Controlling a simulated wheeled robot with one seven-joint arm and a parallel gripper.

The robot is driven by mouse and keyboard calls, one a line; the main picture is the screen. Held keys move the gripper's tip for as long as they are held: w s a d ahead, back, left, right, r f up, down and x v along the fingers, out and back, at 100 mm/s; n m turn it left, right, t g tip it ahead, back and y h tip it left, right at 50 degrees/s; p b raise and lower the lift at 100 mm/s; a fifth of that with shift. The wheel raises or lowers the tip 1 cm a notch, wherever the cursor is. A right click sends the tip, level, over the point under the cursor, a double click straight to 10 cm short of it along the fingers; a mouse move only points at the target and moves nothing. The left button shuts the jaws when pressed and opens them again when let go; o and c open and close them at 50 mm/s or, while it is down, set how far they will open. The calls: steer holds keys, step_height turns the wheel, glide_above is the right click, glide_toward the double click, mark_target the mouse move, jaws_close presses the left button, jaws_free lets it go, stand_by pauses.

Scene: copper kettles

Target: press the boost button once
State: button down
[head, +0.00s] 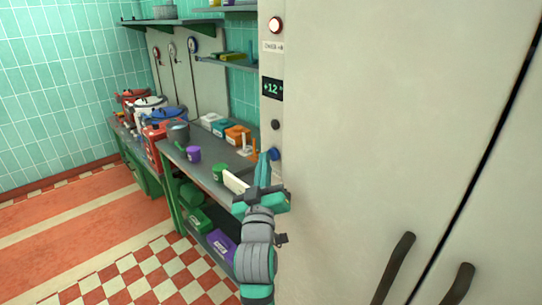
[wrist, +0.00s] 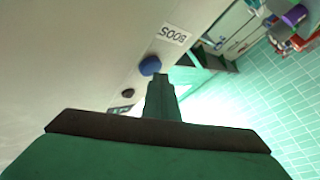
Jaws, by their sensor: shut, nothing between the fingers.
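The boost button is a round blue button (head: 274,154) low on the narrow edge of the pale cabinet, below a dark button. In the wrist view the blue button (wrist: 150,65) sits beside a white label (wrist: 173,36) whose visible letters read "BOOS". My gripper (head: 264,158) is shut and empty, its fingertips just left of the button in the head view. In the wrist view the fingertips (wrist: 160,80) are right by the button's lower edge. I cannot tell whether they touch it.
The cabinet edge also carries a lit red-rimmed lamp (head: 276,24), a display (head: 272,89) reading "+12" and a dark button (head: 275,125). A workbench with a purple tub (head: 193,154), a green tub (head: 218,172) and boxes stands left of my arm. Cabinet handles (head: 398,262) stick out at right.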

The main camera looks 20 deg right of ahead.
steer(key=shift+d, duration=0.15)
steer(key=shift+s+a, duration=0.2)
steer(key=shift+a, duration=0.05)
steer(key=shift+s+a, duration=0.3)
steer(key=shift+a, duration=0.1)
steer(key=shift+a, duration=0.1)
steer(key=shift+s+a, duration=0.25)
steer(key=shift+a, duration=0.55)
steer(key=shift+s+a, duration=0.25)
steer(key=shift+a, duration=0.5)
steer(key=shift+s+a, duration=0.25)
steer(key=shift+a, duration=0.55)
